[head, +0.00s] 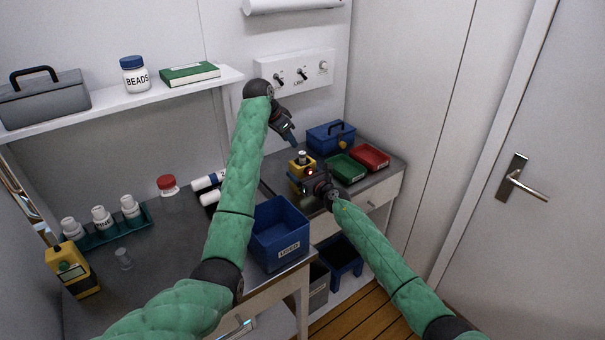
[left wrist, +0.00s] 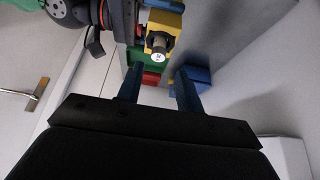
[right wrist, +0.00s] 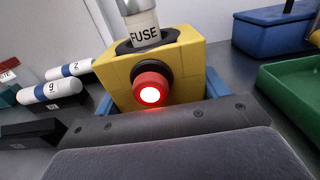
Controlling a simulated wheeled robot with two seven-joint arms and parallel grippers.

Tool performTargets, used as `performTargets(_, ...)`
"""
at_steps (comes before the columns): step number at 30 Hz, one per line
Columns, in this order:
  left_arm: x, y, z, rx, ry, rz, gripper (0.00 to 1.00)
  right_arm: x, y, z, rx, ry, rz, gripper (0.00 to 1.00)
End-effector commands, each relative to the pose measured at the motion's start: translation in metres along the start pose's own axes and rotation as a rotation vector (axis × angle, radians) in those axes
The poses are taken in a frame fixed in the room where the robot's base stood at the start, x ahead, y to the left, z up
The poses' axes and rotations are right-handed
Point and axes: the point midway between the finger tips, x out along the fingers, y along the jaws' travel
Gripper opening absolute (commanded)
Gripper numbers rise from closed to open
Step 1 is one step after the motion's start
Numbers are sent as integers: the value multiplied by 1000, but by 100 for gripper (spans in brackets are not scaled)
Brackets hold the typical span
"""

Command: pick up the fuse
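The fuse (right wrist: 142,27), a pale cylinder with a grey cap and the label FUSE, stands upright in the top of a yellow box (right wrist: 190,65) with a lit red lamp. In the head view the fuse (head: 302,154) and box stand on the far counter. My right gripper (head: 304,176) has its blue fingers against both sides of the box. My left gripper (head: 293,141) is above the box, pointing down, its blue fingers (left wrist: 159,88) apart with nothing between them. In the left wrist view the fuse (left wrist: 158,46) shows end-on beyond the fingertips, apart from them.
A blue toolbox (head: 331,137), a green tray (head: 346,168) and a red tray (head: 370,157) lie right of the box. A blue bin (head: 279,235) stands nearer. A switch panel (head: 297,74) is on the wall behind.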

Motion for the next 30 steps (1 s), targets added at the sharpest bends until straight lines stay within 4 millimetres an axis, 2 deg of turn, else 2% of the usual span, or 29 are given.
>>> performTargets(1,0,0,0,0,0,0,36,0,0,0,0,0,0,51)
performTargets(3,0,0,0,0,0,0,36,0,0,0,0,0,0,43)
performTargets(9,0,0,0,0,0,0,36,0,0,0,0,0,0,43)
performTargets(11,0,0,0,0,0,0,48,0,0,0,0,0,0,43)
performTargets(14,-8,-2,-6,4,6,-7,49,0,0,0,0,0,0,43)
performTargets(17,-28,-9,-19,13,21,-28,49,0,0,0,0,0,0,43)
performTargets(20,-60,-20,-36,28,36,-67,49,0,0,0,0,1,0,43)
performTargets(24,-105,-25,-72,91,25,-144,49,0,0,0,0,1,0,43)
performTargets(27,-126,-24,-95,143,-10,-196,49,0,0,-1,0,1,0,43)
performTargets(30,-139,-20,-117,200,-54,-233,49,0,0,-1,0,0,0,43)
